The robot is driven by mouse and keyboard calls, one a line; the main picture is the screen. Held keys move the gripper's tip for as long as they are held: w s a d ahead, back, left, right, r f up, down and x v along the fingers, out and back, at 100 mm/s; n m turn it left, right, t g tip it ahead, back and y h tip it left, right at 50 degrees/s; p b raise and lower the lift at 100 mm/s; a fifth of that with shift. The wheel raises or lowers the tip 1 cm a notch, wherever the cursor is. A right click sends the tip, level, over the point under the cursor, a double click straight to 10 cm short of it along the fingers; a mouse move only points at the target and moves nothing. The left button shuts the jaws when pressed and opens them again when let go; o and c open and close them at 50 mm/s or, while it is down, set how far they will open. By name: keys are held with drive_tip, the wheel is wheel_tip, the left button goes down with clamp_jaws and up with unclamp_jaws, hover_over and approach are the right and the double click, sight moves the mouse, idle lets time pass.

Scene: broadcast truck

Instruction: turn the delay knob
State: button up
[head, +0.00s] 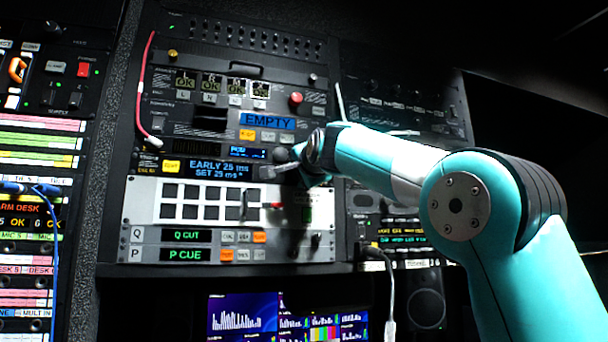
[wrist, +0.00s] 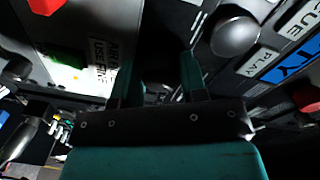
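The delay unit's display (head: 220,169) reads "EARLY 25 ms SET 29 ms". A small grey knob (head: 267,173) sits at its right end, and I take it for the delay knob. My gripper (head: 302,166) is close to the panel, just right of that knob. In the wrist view my gripper (wrist: 158,68) has its two teal fingers apart, with a dark gap between them. I see no knob clearly held there. A larger silver knob (wrist: 235,36) is up and right of the fingers, beside the PLAY lettering, apart from them. Whether the fingers touch anything is too dark to tell.
A blue EMPTY display (head: 267,121) and a red knob (head: 296,98) are above my gripper. A white button panel (head: 170,213) with a red lever (head: 272,205) is below. A red cable (head: 140,90) hangs at the left, and a white cable (head: 390,290) hangs below right.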

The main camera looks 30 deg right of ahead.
drive_tip(key=o, duration=0.3)
drive_tip(key=shift+d, duration=0.1)
drive_tip(key=shift+o, duration=0.3)
drive_tip(key=shift+s, duration=0.1)
drive_tip(key=b+v, duration=0.6)
drive_tip(key=v, duration=1.1)
drive_tip(key=shift+s, duration=0.15)
